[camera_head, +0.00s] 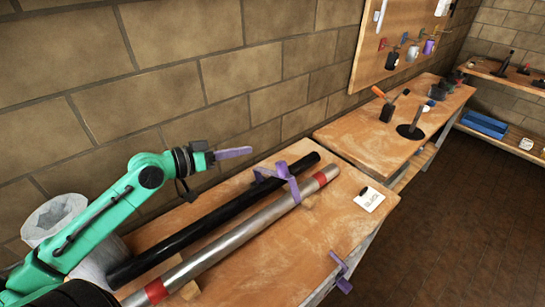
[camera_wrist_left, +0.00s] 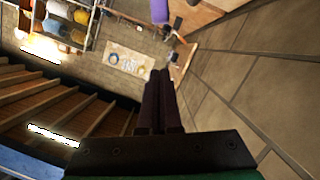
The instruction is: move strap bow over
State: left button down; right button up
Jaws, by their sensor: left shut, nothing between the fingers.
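A purple strap (camera_head: 283,178) lies across the black pipe (camera_head: 225,215) and reaches the silver pipe (camera_head: 245,230) with red bands on the bench. A separate flat purple bar (camera_head: 234,153) shows just beyond the tip of my left gripper (camera_head: 210,157), in front of the wall; I cannot tell whether they touch. In the left wrist view my black fingers (camera_wrist_left: 160,75) are together with nothing between them. A purple piece (camera_wrist_left: 182,14) shows past them at the top. Which purple part is the strap bow is unclear. My right gripper is not in view.
The wooden bench (camera_head: 290,262) carries a white card (camera_head: 369,199) and a purple clamp-like part (camera_head: 342,272) at its front edge. A second bench (camera_head: 370,143) holds tools farther back. The brick wall (camera_head: 170,100) stands close behind my left arm.

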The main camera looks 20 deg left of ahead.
pick_arm(q)
jog(key=w+d+f+p, duration=0.5)
jog(key=shift+w+d+f, duration=0.2)
jog(key=shift+w+d, duration=0.15)
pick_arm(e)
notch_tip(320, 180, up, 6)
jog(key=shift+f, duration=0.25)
pick_arm(q)
jog(key=shift+w+f, duration=0.1)
